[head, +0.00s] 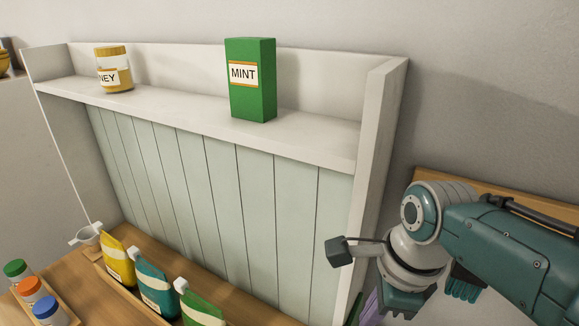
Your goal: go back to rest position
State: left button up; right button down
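My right arm comes in from the right edge, its teal and white wrist beside the right side panel of the shelf unit. My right gripper (403,302) is at the lower end of this arm near the bottom edge, and its fingertips do not show clearly. I cannot tell whether it is open or holds anything. My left gripper is not in view. A green MINT box (252,80) stands upright on the white shelf (180,101). A honey jar (114,70) with a yellow lid stands on the same shelf to the left.
A wooden tray (129,302) below holds a yellow pouch (117,260), a teal pouch (156,288) and a green pouch (199,304). Several capped bottles (30,288) stand at lower left, near a white scoop-like item (87,235). A purple item (371,307) is partly hidden beside my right wrist.

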jog(key=s+d+r+n, duration=0.1)
jog(key=s+r+n, duration=0.3)
jog(key=s+n, duration=0.3)
jog(key=s+d+r+n+t, duration=0.1)
jog(key=s+d+r+n, duration=0.1)
jog(key=s+r+n, duration=0.2)
jog(key=s+d+r+n+t+h+p, duration=0.1)
jog(key=s+r+n, duration=0.3)
jog(key=s+n, duration=0.6)
jog(key=shift+s+d+n, duration=0.2)
jog(key=shift+d+n, duration=0.3)
jog(key=shift+n, duration=0.3)
jog(key=shift+s, duration=0.1)
